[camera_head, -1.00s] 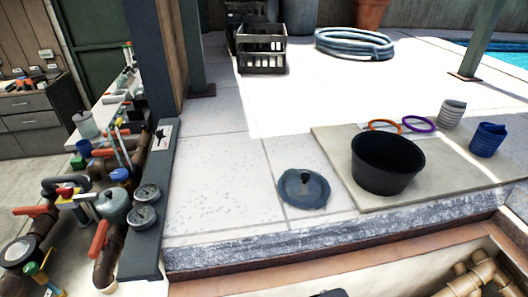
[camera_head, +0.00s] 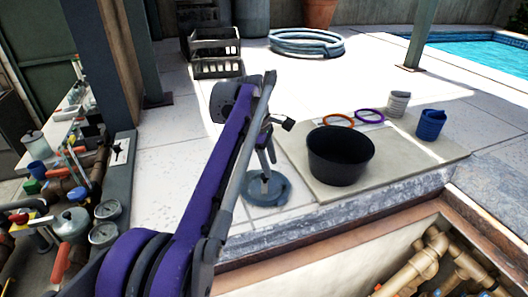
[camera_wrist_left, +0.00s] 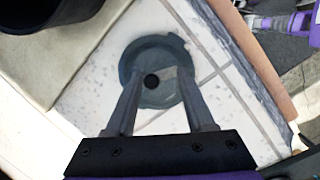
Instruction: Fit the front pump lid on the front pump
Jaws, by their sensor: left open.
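The pump lid, a round blue-grey disc (camera_head: 278,190) with a dark central knob, lies flat on the pale paving near the pit edge. It also shows in the left wrist view (camera_wrist_left: 153,58), its black knob between the fingers. My left gripper (camera_head: 267,170) points down over the lid, partly hiding it in the head view. In the left wrist view the left gripper (camera_wrist_left: 161,78) is open, a finger on each side of the knob, and holds nothing. I cannot make out the front pump.
A black tub (camera_head: 340,160) stands on a beige slab just right of the lid, with orange (camera_head: 338,120) and purple rings behind it. The pit with tan pipes (camera_head: 420,262) drops away at the lower right. Pipes and gauges (camera_head: 104,233) stand at the left.

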